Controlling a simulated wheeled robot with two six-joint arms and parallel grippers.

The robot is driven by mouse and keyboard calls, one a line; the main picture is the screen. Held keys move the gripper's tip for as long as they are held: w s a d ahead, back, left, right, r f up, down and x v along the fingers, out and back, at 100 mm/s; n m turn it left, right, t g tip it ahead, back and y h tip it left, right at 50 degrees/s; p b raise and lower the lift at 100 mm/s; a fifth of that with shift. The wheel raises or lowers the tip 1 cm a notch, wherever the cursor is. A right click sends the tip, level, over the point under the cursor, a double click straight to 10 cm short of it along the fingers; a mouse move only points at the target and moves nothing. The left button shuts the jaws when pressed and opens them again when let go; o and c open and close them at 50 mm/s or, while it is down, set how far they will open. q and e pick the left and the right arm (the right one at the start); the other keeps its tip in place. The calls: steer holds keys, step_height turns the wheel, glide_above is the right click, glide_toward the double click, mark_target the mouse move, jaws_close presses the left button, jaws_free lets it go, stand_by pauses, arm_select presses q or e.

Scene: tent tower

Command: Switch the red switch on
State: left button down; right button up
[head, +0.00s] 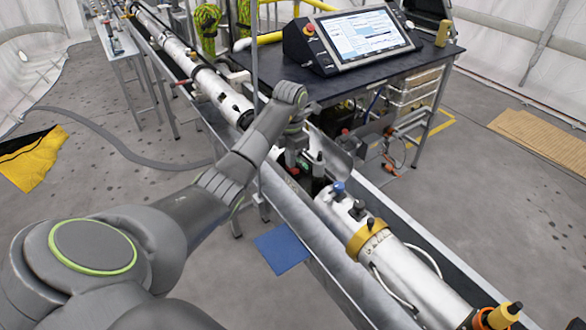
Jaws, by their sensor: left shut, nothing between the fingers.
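My left arm reaches in from the lower left, and its wrist bends down over the long silver tube. My left gripper (299,160) points down beside a gap in the tube, shut and empty; its fingertips are partly hidden. A small red part (294,171) shows right by the gripper, too small to tell whether it is a switch. A red knob (308,29) sits on the dark box at the left of the screen, apart from the gripper. Another red part (345,131) shows under the table edge. I cannot tell which is the red switch. My right gripper is out of view.
A black table (440,58) with a tilted screen (362,34) stands behind the tube. The silver tube (405,268) with a gold ring lies in a metal trough. A blue sheet (281,249) lies beside it. A hose crosses the grey floor. Open floor is at right.

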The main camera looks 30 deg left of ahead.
arm_select(q)
step_height(320, 180, up, 7)
steer(key=p, duration=0.4)
stand_by(0.6)
